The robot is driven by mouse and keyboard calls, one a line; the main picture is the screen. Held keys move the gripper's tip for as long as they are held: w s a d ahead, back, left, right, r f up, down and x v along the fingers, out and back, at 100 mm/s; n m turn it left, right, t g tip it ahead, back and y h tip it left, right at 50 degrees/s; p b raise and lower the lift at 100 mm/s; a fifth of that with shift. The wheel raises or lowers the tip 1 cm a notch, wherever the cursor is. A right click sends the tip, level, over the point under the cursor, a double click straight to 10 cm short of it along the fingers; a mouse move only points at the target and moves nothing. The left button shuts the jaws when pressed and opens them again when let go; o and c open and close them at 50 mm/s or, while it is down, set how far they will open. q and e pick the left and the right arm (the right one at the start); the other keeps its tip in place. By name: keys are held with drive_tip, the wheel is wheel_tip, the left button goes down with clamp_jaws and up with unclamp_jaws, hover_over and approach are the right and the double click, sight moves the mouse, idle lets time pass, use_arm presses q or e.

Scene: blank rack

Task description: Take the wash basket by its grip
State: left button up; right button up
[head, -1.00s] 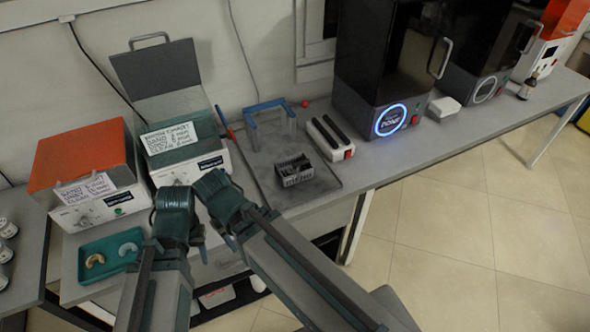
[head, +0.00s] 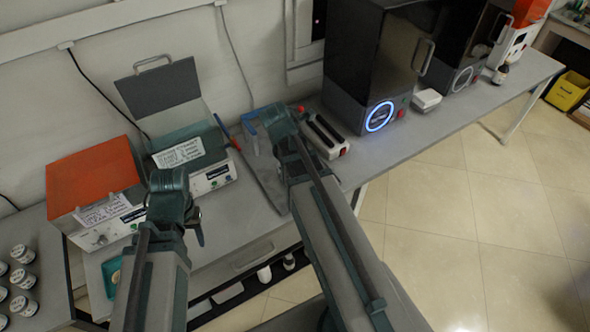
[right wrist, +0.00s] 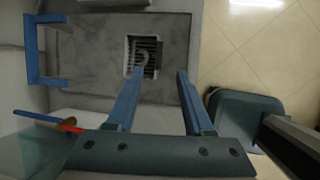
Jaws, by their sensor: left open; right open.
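The small grey wash basket (right wrist: 131,68), with dark slots, sits on the grey mat in the right wrist view. A pale curved piece (right wrist: 143,58) shows inside or over it; I cannot tell if this is the grip. My right gripper (right wrist: 160,74) is open and empty, with its fingertips pointing toward the basket; the left fingertip appears close to its lower edge. Contact cannot be told. In the head view my right arm hides the basket and the right gripper. My left gripper (head: 199,236) is open and hangs in front of the white-based bath.
A blue stand (right wrist: 29,50) is left of the basket on the mat (right wrist: 90,55). The open-lidded bath (head: 212,176) and orange-topped box (head: 92,178) stand left. A white block with dark slots (head: 326,140) and a dark printer (head: 345,75) stand right.

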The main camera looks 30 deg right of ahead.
drive_tip(key=b+x, duration=0.7)
drive_tip(key=x, duration=0.1)
drive_tip(key=shift+f+b, duration=0.35)
drive_tip(key=shift+b, duration=0.05)
drive_tip(key=b+x, duration=0.5)
drive_tip(key=shift+w+d+f, duration=0.1)
drive_tip(key=shift+w+f, duration=0.05)
drive_tip(key=shift+w, duration=0.05)
drive_tip(key=shift+c, duration=0.3)
clamp_jaws()
idle(0.9)
